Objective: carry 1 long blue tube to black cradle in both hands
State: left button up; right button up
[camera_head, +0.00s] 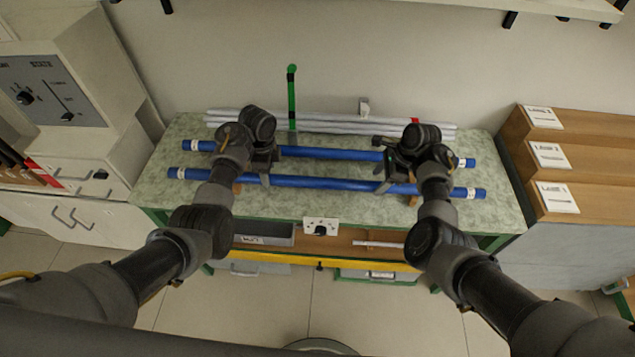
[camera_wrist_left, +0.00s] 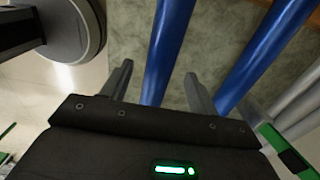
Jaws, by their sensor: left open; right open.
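Two long blue tubes lie level, one behind the other, on the green-topped bench. My left gripper (camera_head: 262,171) is over the left part of the front blue tube (camera_head: 320,183). In the left wrist view, the open left fingers (camera_wrist_left: 158,88) stand on either side of this tube (camera_wrist_left: 168,45), not closed on it. The rear blue tube (camera_head: 335,154) also shows there, outside the fingers (camera_wrist_left: 262,58). My right gripper (camera_head: 388,183) is open at the right part of the front tube; my wrist hides part of that area. I cannot make out a black cradle.
Pale grey tubes (camera_head: 335,121) lie behind, near a green upright post (camera_head: 291,100). Stepped wooden lane boxes (camera_head: 570,188) stand right of the bench (camera_head: 160,190). A control cabinet (camera_head: 85,60) stands at left. A shelf with a grey tray (camera_head: 265,238) is below.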

pick_arm(q)
jog(key=shift+f, duration=1.4)
pick_arm(e)
jog(key=shift+x, duration=1.45)
pick_arm(q)
jog(key=c, duration=1.2)
pick_arm(e)
jog(key=c, duration=1.2)
